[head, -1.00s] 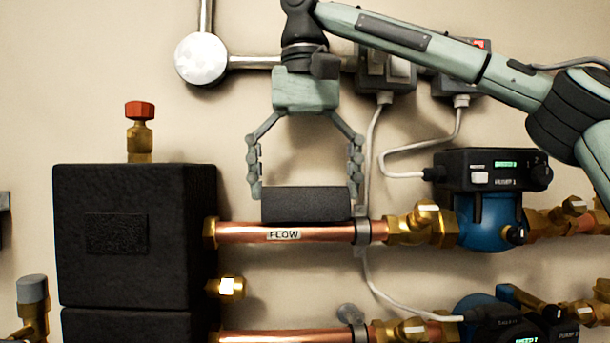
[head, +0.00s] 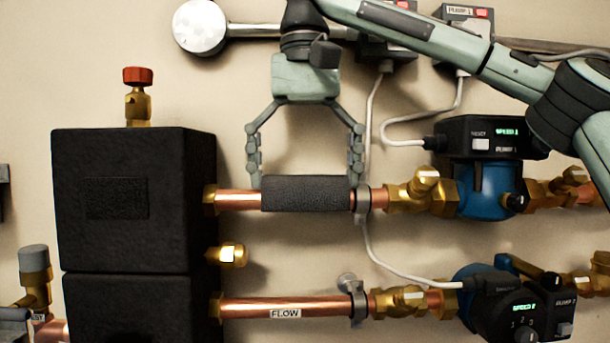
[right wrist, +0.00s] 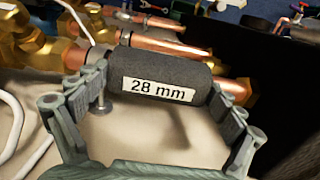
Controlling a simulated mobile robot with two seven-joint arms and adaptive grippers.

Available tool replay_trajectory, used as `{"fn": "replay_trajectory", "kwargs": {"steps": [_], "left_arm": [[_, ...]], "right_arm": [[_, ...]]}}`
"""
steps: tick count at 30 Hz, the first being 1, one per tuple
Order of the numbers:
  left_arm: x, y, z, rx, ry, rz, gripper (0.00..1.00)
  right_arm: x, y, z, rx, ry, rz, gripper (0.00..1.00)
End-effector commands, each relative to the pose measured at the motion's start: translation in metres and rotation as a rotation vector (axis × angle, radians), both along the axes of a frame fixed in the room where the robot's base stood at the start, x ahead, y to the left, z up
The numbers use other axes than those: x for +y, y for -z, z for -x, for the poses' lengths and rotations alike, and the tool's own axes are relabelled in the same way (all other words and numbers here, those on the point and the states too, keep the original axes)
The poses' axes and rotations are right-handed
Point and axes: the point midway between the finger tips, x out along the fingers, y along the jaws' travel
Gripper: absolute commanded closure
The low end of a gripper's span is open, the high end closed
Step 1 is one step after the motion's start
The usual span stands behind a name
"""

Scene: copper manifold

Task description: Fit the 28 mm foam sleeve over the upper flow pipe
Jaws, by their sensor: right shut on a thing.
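The black foam sleeve (head: 305,194) lies along the upper flow pipe (head: 237,200), in line with it. Bare copper shows at both of its ends, and the sleeve covers the pipe's middle, where the FLOW label is now hidden. My right gripper (head: 306,178) is above, shut on the sleeve with one finger at each end. The right wrist view shows the sleeve (right wrist: 160,72) between the fingers, with its "28 mm" label facing the camera. I cannot tell whether its underside is closed around the pipe. My left gripper is not in view.
A black insulated box (head: 130,215) stands left of the pipe. A pipe clip (head: 362,199), brass valve (head: 415,190) and blue pump (head: 483,190) are close on the right. A lower copper pipe (head: 250,308) runs below. A grey cable (head: 385,262) hangs behind.

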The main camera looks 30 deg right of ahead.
Motion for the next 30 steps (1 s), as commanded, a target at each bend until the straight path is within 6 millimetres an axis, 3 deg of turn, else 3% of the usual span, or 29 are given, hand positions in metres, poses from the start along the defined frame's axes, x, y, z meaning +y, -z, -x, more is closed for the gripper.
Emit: {"fn": "replay_trajectory", "kwargs": {"steps": [30], "left_arm": [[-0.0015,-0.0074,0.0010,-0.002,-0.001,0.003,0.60]], "right_arm": [[0.0003,0.0077,0.0003,0.008,0.000,0.001,0.27]]}}
